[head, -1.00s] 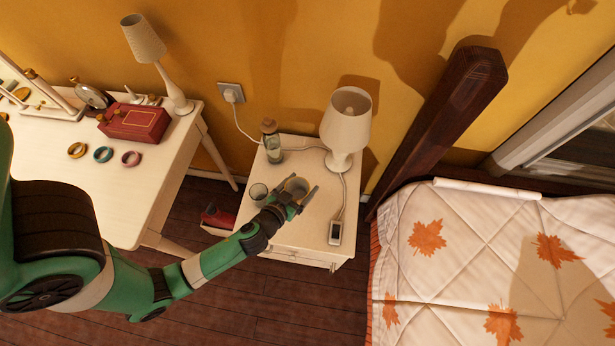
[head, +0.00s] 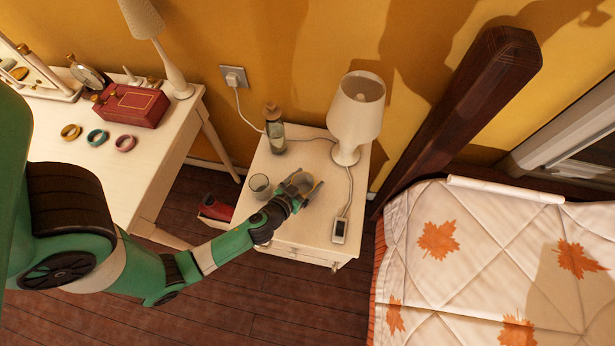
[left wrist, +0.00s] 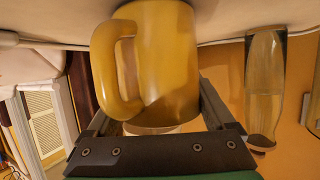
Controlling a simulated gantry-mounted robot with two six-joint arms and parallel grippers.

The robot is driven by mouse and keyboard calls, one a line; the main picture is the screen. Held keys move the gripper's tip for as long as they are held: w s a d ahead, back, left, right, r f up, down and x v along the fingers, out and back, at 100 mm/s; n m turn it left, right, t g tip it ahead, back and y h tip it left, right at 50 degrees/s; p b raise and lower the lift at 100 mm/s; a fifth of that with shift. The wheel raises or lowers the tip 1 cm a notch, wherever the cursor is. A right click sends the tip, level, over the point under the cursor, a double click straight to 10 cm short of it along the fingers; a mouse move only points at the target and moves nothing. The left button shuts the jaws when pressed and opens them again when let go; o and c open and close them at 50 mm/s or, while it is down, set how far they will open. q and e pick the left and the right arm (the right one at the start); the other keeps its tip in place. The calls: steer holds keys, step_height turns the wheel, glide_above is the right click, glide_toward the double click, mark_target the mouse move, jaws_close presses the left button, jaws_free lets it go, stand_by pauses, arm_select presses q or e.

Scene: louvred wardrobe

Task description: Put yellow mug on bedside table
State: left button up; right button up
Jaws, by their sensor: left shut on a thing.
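The yellow mug (left wrist: 168,60) fills the middle of the left wrist view, its handle on the left. In the head view the mug (head: 301,181) looks dull and is partly hidden by my gripper. It is at the bedside table (head: 305,229), over the middle of the white top. My left gripper (head: 303,192) is shut on the mug, with its fingers on either side. The left wrist view is turned over, with the table top along its upper edge. I cannot tell whether the mug's base touches the table. My right gripper is not in view.
A dressing table (head: 60,185) is on the left. A bed (head: 480,235) is on the right.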

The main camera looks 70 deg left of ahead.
arm_select(q)
steer(key=o, duration=1.4)
steer(key=shift+f, duration=0.1)
steer(key=shift+s+d+r+p, duration=0.15)
steer(key=shift+s+r+p, duration=0.1)
steer(key=shift+p, duration=0.05)
steer(key=v, duration=1.1)
steer(key=shift+s+r, duration=0.15)
steer(key=shift+d, duration=0.15)
